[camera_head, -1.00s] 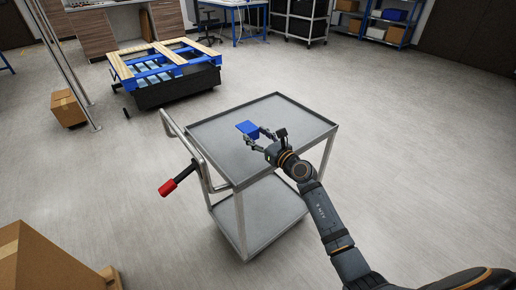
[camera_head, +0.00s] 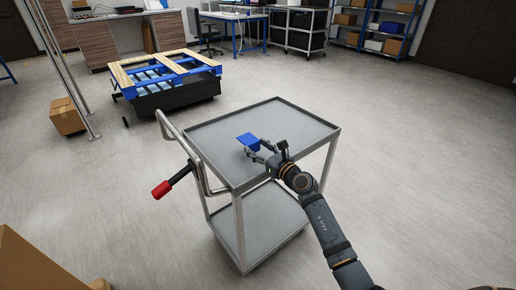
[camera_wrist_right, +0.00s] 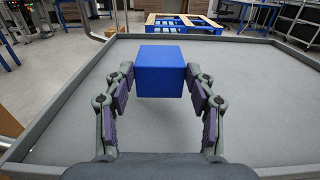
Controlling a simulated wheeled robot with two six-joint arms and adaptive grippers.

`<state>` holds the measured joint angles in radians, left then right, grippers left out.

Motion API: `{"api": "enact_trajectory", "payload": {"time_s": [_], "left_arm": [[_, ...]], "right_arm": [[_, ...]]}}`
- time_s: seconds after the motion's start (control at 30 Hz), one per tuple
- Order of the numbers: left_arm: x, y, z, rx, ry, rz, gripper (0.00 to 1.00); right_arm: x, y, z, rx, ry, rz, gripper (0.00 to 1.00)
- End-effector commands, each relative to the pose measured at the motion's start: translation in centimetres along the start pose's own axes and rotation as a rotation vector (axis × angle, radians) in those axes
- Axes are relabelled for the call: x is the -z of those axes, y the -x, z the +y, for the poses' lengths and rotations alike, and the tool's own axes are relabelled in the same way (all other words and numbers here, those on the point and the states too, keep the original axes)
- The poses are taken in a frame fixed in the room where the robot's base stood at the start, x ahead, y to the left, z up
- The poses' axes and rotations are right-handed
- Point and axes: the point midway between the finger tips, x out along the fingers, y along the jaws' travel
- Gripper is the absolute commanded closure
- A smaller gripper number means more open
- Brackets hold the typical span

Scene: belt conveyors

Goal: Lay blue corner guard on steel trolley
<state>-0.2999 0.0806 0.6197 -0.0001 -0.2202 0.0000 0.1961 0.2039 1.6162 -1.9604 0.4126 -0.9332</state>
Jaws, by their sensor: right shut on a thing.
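The blue corner guard (camera_head: 247,140) is held by my right gripper (camera_head: 262,149) over the top shelf of the steel trolley (camera_head: 296,117). In the right wrist view the blue corner guard (camera_wrist_right: 161,70) shows as a blue block shape between the two fingers of my right gripper (camera_wrist_right: 160,84), which is shut on it. The grey top of the steel trolley (camera_wrist_right: 160,129) lies below and around it. I cannot tell whether the guard touches the top. My left gripper is not in view.
A cardboard box (camera_head: 67,115) is at left, another (camera_head: 30,265) at lower left. The trolley top is otherwise bare.

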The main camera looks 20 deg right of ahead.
Motion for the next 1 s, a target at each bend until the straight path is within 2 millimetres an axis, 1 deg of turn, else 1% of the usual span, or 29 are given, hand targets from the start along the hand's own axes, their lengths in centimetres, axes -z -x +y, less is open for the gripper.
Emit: {"api": "enact_trajectory", "payload": {"time_s": [0.03,0.07,0.2,0.23,0.53,0.57,0.67,0.7,1.0], "left_arm": [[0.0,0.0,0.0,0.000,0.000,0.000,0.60],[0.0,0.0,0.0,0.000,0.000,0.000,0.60],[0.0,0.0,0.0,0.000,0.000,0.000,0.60],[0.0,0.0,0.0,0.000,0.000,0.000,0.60],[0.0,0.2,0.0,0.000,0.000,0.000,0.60],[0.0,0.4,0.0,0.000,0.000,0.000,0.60],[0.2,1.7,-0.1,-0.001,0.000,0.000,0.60],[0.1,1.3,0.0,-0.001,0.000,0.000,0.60],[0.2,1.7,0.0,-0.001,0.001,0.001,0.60]], "right_arm": [[-0.1,0.0,0.0,0.000,0.000,-0.001,0.68],[0.0,0.0,0.0,0.000,0.000,0.000,0.43],[-0.1,0.0,0.0,0.000,0.000,0.000,0.24],[-0.1,0.0,0.0,0.000,0.000,0.000,0.21],[-0.2,0.0,0.0,0.000,0.001,0.000,0.21],[-0.4,0.0,0.0,0.000,0.001,-0.001,0.21],[-2.1,0.0,0.0,0.000,0.003,-0.001,0.21],[-1.2,0.9,-0.1,0.001,0.004,0.004,0.21],[-1.1,8.6,0.0,-0.001,0.008,0.006,0.21]]}}
